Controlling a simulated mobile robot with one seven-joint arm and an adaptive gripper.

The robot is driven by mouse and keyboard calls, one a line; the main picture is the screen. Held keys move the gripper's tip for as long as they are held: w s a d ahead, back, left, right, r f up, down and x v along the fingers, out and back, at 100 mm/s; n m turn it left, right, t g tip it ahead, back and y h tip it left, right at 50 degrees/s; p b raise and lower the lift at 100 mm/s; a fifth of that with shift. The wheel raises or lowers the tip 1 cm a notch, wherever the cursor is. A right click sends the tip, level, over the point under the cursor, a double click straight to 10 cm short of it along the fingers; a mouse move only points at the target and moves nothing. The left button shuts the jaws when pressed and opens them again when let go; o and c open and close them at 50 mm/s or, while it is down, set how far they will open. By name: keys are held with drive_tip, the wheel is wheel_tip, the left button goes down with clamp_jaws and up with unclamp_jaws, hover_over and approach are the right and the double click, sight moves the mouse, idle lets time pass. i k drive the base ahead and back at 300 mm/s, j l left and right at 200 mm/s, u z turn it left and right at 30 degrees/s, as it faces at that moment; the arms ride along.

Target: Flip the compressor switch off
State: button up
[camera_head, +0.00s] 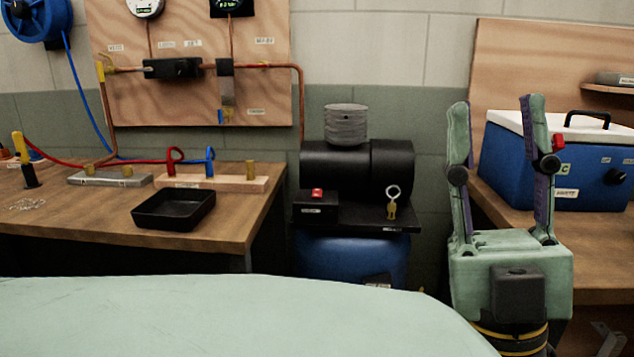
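The compressor (357,170) stands between two benches, with a black motor body, a ribbed grey cylinder on top and a blue tank (350,258) below. Its red switch (317,194) sits on a black box (316,210) at the compressor's left front. Whether the switch is on or off cannot be told. A brass fitting with a ring (392,201) stands to the right of the switch. My gripper (497,104) is to the right of the compressor, pointing up, its two fingers wide apart. It is open and empty, and apart from the switch.
The left wooden bench (110,222) holds a black tray (174,209) and a wooden block (210,182) with red and blue hooks. A blue cooler (560,165) stands on the right bench. A pale green curved surface (220,315) fills the foreground. A pipe panel (190,95) hangs behind.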

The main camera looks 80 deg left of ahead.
sight(317, 193)
drive_tip(key=u, duration=2.3)
